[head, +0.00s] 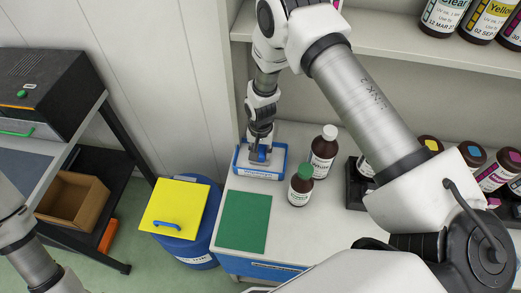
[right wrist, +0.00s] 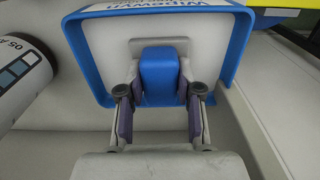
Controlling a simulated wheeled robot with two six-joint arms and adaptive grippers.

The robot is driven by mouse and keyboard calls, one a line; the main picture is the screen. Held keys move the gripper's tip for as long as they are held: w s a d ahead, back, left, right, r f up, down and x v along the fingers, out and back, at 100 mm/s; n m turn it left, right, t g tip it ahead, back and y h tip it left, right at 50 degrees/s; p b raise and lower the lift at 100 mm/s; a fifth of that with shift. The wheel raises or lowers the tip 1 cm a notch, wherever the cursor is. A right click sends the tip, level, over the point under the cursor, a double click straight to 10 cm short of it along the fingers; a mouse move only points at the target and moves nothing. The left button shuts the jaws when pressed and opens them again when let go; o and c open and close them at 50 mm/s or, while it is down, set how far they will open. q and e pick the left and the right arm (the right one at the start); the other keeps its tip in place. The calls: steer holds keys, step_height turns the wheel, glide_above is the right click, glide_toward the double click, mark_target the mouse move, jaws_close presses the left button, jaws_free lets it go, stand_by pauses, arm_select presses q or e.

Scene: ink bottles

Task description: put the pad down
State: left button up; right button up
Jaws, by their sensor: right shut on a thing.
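The pad shows as a blue grip block (right wrist: 158,72) with a pale grey edge behind it in the right wrist view. My right gripper (right wrist: 160,92) is shut on this blue block, one finger on each side. In the head view the right gripper (head: 259,156) points down at a blue-rimmed tray (head: 240,170) on the white counter, and the pad is within the tray's outline. I cannot tell whether the pad touches the tray floor. The tray's blue wall also shows in the right wrist view (right wrist: 75,60). My left gripper is out of view.
A green-capped brown bottle (head: 300,188) and a white-capped one (head: 322,152) stand right of the tray. A bare green mat (head: 243,222) lies in front. A blue bin with a yellow lid (head: 173,208) stands left of the counter. A dark rack with bottles (head: 356,190) is farther right.

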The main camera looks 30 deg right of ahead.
mark_target(261, 151)
steer(key=o, duration=1.1)
steer(key=shift+s, duration=0.1)
steer(key=shift+r, duration=0.1)
steer(key=shift+r, duration=0.25)
step_height(261, 151, up, 6)
steer(key=shift+r+b, duration=0.1)
steer(key=shift+b, duration=0.95)
steer(key=shift+r, duration=0.45)
